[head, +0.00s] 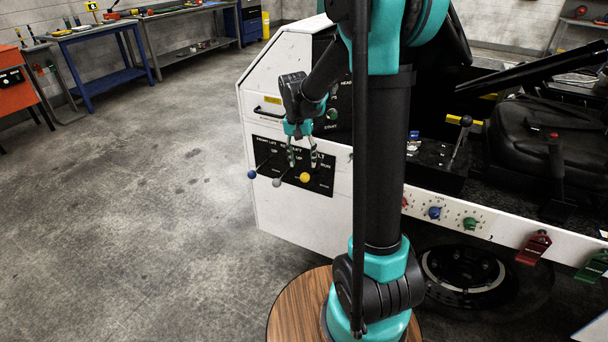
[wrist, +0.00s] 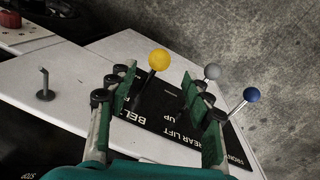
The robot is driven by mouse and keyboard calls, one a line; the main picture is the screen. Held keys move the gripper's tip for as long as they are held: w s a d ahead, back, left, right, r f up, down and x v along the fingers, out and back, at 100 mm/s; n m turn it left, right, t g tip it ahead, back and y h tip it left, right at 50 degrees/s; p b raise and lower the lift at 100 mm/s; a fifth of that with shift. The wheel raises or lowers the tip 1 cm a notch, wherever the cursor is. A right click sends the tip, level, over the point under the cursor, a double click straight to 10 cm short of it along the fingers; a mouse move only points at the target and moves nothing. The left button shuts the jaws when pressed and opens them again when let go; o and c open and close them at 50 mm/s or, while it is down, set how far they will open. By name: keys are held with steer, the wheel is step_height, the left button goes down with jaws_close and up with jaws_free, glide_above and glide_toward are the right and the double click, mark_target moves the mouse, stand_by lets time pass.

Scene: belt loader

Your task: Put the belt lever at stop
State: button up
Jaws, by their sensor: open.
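The belt lever's yellow knob (head: 304,177) is the rightmost of three on the black lever panel (head: 325,187) in the head view. The word RUN shows to the upper right of the knob; no stop mark is readable. My gripper (head: 302,164) is open and empty, pointing down just above the knob. In the wrist view the yellow knob (wrist: 159,60) shows between my two spread fingers, slightly nearer the left one and beyond the tips. No touch is visible. Part of the lever's shaft and the BELT lettering are partly hidden by my fingers.
The grey knob (head: 277,182) and blue knob (head: 252,174) of the lift levers are left of the yellow one. In the wrist view the grey knob (wrist: 212,71) is close beside my right finger. The white side panel (head: 285,220) surrounds the black panel. The floor leftward is clear.

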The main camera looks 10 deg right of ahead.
mark_target(304, 174)
steer(key=shift+s+d+f, duration=0.1)
steer(key=shift+d+f, duration=0.05)
steer(key=shift+f, duration=1.4)
steer(key=shift+d+f, duration=0.15)
steer(key=shift+f, duration=1.4)
steer(key=shift+c, duration=0.6)
jaws_close()
